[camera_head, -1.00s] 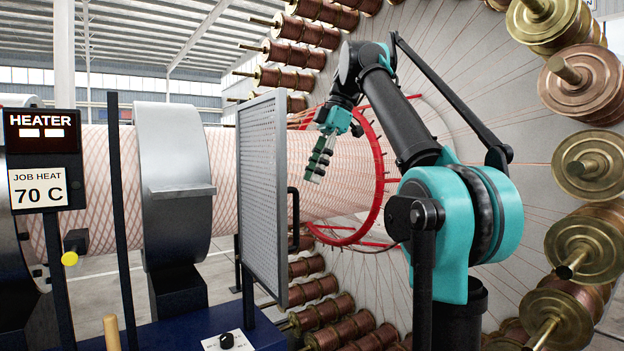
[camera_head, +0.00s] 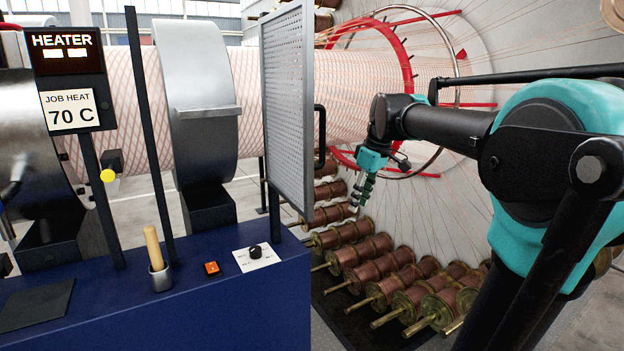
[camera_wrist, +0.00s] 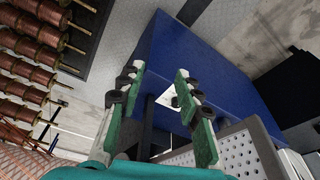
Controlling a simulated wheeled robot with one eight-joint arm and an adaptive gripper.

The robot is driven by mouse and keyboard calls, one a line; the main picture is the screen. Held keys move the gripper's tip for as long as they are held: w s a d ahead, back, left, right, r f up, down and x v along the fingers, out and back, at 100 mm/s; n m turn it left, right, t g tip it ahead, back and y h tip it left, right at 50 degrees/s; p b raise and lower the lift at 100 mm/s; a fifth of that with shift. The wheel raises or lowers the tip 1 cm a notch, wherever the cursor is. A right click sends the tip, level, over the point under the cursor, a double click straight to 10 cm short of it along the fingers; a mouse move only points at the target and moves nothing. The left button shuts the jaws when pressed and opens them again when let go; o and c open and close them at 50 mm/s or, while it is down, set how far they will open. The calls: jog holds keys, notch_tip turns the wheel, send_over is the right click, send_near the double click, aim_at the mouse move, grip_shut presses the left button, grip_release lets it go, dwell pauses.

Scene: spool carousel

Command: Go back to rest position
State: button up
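My gripper (camera_head: 362,192) hangs at the end of my arm, pointing down, to the right of the perforated guard panel and in front of the carousel. In the wrist view my gripper (camera_wrist: 158,95) shows two green fingers with black joints, spread apart with nothing between them. Past the fingers lie the blue cabinet (camera_wrist: 205,55) and its white dial plate. No object is held.
The perforated guard panel (camera_head: 288,100) stands on the blue cabinet (camera_head: 200,300) with a black handle on its right edge. Copper spools (camera_head: 385,275) line the carousel below my gripper. A red ring (camera_head: 408,60) surrounds the wrapped cylinder. The heater display (camera_head: 67,50) is at left.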

jog(key=s+d+f+m+t, duration=0.1)
jog(key=s+d+f+m, duration=0.1)
jog(key=s+f, duration=0.4)
jog(key=s+d+f+m+h, duration=0.1)
jog(key=s+f+m, duration=0.3)
jog(key=f, duration=0.9)
jog(key=s+d+f+m+t+h, duration=0.1)
jog(key=s+d+f+m, duration=0.2)
jog(key=s+f, duration=0.5)
jog(key=shift+f+m+t, duration=0.3)
jog(key=shift+f+m, duration=0.3)
jog(key=shift+f, duration=0.15)
